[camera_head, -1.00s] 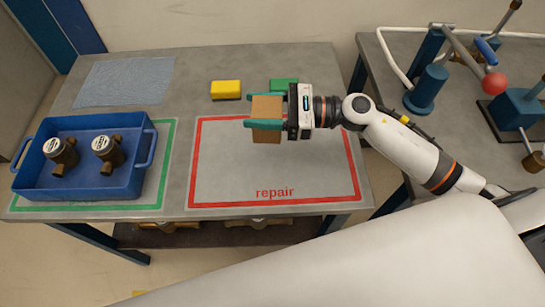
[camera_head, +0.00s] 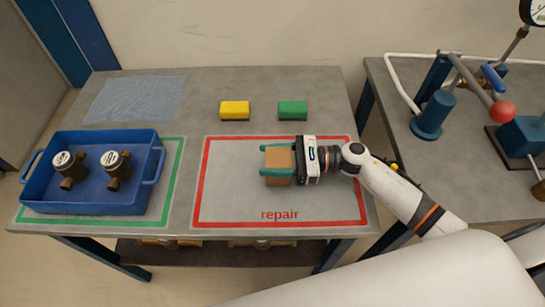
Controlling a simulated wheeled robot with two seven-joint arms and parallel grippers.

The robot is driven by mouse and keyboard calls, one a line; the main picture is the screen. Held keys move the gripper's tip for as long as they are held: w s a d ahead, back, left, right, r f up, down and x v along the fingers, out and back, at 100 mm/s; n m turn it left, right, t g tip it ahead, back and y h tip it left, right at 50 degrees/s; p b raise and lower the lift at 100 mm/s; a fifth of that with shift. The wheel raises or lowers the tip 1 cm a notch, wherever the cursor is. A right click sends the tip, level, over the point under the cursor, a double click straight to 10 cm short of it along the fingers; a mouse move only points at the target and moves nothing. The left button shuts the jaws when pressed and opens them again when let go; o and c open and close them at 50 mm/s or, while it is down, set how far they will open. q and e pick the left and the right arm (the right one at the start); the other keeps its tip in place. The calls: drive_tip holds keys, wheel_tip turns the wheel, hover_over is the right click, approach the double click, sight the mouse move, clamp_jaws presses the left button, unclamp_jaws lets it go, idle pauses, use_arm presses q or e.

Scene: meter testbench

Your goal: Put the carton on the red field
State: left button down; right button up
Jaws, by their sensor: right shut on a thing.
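The carton (camera_head: 279,164) is a small brown box. My right gripper (camera_head: 277,162), with green fingers, is shut on it from the right. The carton is over the upper right part of the red field (camera_head: 225,190), inside its red outline above the word "repair". I cannot tell whether its underside touches the table. My left gripper is not in view.
A blue tray (camera_head: 150,183) with two brass meters stands on the green-outlined field at left. A yellow block (camera_head: 234,110) and a green block (camera_head: 292,110) lie behind the red field. A blue cloth (camera_head: 135,99) lies at back left. A bench with blue apparatus (camera_head: 433,115) stands at right.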

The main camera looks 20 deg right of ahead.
drive_tip(key=shift+f, duration=0.1)
drive_tip(key=o, duration=1)
drive_tip(key=shift+o, duration=0.2)
drive_tip(key=b+v, duration=0.2)
drive_tip(key=v, duration=0.5)
drive_tip(key=shift+b, duration=0.3)
drive_tip(key=shift+s+d, duration=0.1)
drive_tip(key=shift+d, duration=0.15)
drive_tip(key=shift+r, duration=0.25)
